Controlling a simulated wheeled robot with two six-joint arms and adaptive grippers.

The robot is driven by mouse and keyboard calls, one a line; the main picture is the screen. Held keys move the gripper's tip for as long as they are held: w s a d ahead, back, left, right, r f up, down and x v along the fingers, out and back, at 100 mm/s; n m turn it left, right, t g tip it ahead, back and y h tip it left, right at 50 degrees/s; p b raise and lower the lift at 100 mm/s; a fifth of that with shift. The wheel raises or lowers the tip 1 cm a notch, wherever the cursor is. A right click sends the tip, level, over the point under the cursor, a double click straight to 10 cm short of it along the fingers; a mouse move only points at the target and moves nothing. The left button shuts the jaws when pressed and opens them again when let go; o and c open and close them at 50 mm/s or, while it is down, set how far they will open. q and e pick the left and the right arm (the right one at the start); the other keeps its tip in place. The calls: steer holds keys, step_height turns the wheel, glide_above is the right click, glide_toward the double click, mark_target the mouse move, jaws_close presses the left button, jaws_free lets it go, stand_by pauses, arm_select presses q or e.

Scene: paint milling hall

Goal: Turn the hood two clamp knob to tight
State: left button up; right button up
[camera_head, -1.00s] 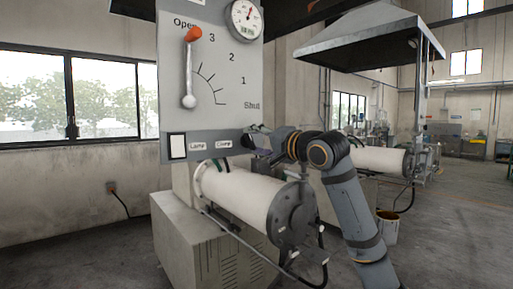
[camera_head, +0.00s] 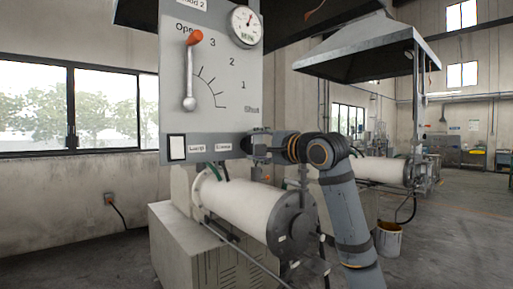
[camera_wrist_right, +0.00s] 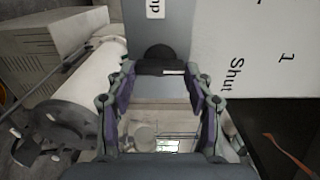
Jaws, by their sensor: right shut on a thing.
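The hood two panel (camera_head: 225,90) stands at centre left, with a "Clamp" label (camera_head: 223,148) on its lower strip. My right gripper (camera_head: 252,144) is at the right end of that strip. In the right wrist view, the black clamp knob (camera_wrist_right: 160,56) sits between the fingertips of my right gripper (camera_wrist_right: 160,73), which is shut on it. A short white mark shows on the knob's near face. In the head view the gripper mostly hides the knob. My left gripper is not in view.
A lever with an orange grip (camera_head: 194,37) points up at "Open" on the panel scale. A white mill cylinder (camera_head: 245,203) lies just below the gripper. A bucket (camera_head: 388,238) stands on the floor at right.

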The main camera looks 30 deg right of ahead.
steer(key=o, duration=1.2)
steer(key=shift+c, duration=0.2)
steer(key=shift+d, duration=0.1)
steer(key=shift+s, duration=0.1)
steer(key=s, duration=0.7)
steer(key=shift+s+d, duration=0.15)
steer(key=shift+d, duration=0.05)
steer(key=shift+d, duration=0.1)
